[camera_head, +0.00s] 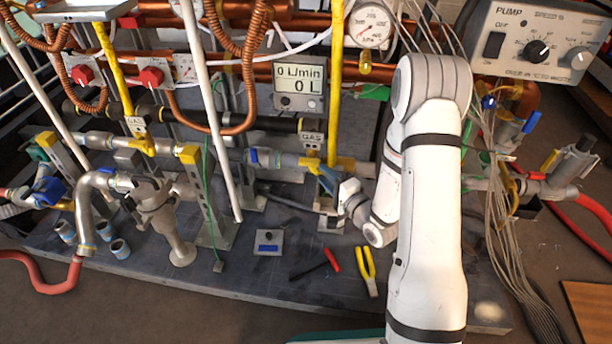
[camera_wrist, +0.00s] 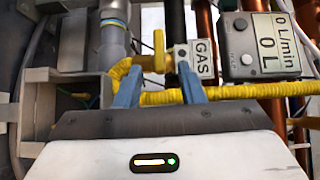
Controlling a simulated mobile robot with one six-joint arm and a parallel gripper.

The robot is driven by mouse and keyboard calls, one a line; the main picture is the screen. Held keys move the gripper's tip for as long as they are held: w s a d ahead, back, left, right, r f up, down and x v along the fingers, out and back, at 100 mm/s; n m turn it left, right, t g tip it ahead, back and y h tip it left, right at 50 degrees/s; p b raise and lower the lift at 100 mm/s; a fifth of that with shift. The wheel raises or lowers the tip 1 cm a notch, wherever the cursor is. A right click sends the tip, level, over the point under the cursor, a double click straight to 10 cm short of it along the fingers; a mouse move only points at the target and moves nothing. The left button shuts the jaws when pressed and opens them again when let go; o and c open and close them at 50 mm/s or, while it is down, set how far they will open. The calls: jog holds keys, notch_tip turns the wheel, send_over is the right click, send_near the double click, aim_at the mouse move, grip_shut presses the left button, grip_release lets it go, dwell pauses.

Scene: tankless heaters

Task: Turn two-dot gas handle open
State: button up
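A yellow gas handle (camera_wrist: 158,48) shows in the wrist view, just left of a white GAS tag (camera_wrist: 205,62). In the head view the matching yellow handle (camera_head: 310,161) sits below a GAS tag (camera_head: 311,140) on the right yellow pipe. My gripper (camera_wrist: 159,70) is open, its two blue fingers apart on either side of the handle's lower part. I cannot tell whether they touch it. The tag's dots are too small to read. In the head view my gripper (camera_head: 325,178) reaches the handle from the right, and my wrist partly hides that area.
Another GAS tag (camera_head: 136,125) and yellow valve (camera_head: 147,146) stand at left. A flow meter (camera_head: 299,86) reads 0 L/min and 0 L. A white vertical pipe (camera_head: 212,110) stands left of my gripper. Yellow-handled pliers (camera_head: 367,268) lie on the dark board. Cables hang at right.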

aim_at(313, 166)
jog(key=b+x, duration=0.2)
jog(key=x, duration=0.5)
jog(key=shift+w+a, duration=0.25)
jog(key=shift+a, duration=0.05)
